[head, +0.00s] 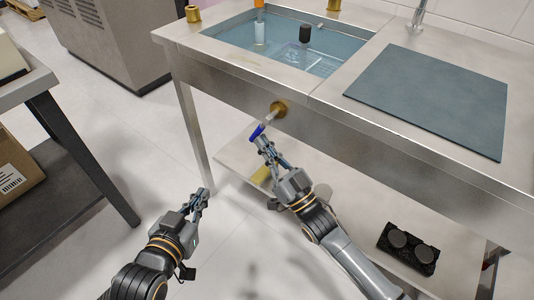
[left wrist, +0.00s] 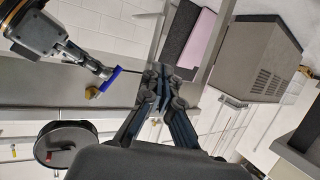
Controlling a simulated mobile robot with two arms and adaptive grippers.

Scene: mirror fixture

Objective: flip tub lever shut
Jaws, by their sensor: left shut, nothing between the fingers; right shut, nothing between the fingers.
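The tub (head: 225,40) is a basin with bluish water set in a steel counter, in the head view. A brass valve (head: 279,108) sticks out of the counter's front below it. Its blue lever (head: 257,131) points down-left from the valve. My right gripper (head: 264,143) is shut and empty, its tips right at the lever; I cannot tell whether they touch. The left wrist view also shows the blue lever (left wrist: 108,80) and brass fitting (left wrist: 92,92) beside the right gripper's tips. My left gripper (head: 204,193) is shut and empty, lower left and apart from the lever.
A dark board (head: 430,95) lies on the counter at the right. A lower shelf (head: 340,185) under the counter holds a black item with two round discs (head: 407,247). A dark-legged table (head: 75,150) stands at the left. The floor between is clear.

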